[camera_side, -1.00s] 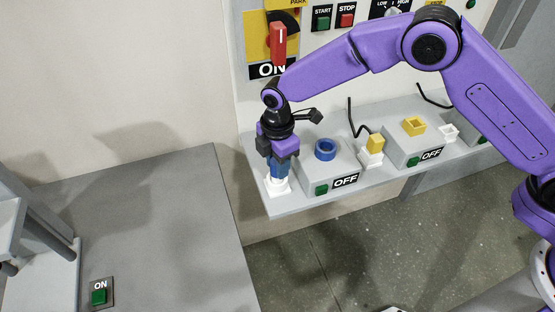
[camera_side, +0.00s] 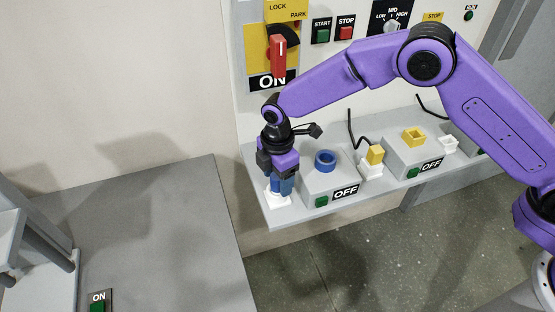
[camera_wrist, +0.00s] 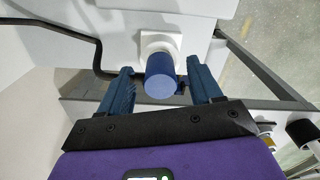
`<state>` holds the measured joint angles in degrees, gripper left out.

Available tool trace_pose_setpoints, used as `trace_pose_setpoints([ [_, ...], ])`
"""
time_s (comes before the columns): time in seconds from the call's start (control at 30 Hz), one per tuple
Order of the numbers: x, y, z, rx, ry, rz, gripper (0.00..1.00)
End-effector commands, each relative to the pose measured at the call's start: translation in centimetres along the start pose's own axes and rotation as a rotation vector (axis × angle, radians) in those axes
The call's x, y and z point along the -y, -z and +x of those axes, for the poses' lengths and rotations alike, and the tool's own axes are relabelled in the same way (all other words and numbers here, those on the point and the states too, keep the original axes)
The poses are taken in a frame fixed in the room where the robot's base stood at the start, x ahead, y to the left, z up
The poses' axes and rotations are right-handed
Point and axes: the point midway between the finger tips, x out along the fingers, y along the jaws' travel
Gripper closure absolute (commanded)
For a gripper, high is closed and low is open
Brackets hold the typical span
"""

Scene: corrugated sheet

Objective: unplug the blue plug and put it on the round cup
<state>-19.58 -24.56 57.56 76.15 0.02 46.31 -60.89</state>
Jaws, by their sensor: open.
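The blue plug (camera_wrist: 160,78) is a short round cylinder seated in a white square socket (camera_wrist: 160,42) in the wrist view. My gripper (camera_wrist: 159,68) is open, with one blue finger on each side of the plug and gaps between them. In the side view my gripper (camera_side: 281,186) points down over the white socket (camera_side: 279,202) at the shelf's left end. Its fingers mostly hide the plug there. The round cup (camera_side: 325,165), a blue open ring, stands empty on a grey box to the right of my gripper.
A yellow plug (camera_side: 375,155) sits in a white socket right of the round cup. Further right is a square yellow cup (camera_side: 414,138) on another grey box. A black cable (camera_wrist: 85,45) runs beside the socket. A control panel with a red handle (camera_side: 278,56) stands behind.

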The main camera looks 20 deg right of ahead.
Motion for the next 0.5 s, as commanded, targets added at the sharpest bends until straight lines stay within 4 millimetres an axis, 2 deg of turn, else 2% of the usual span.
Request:
trace_pose_setpoints([
  [0.17, -0.1, 0.0, -2.3, -0.002, -0.004, 0.000, 0.36],
  [0.5, -0.1, 0.1, -9.5, -0.003, -0.006, 0.000, 0.36],
])
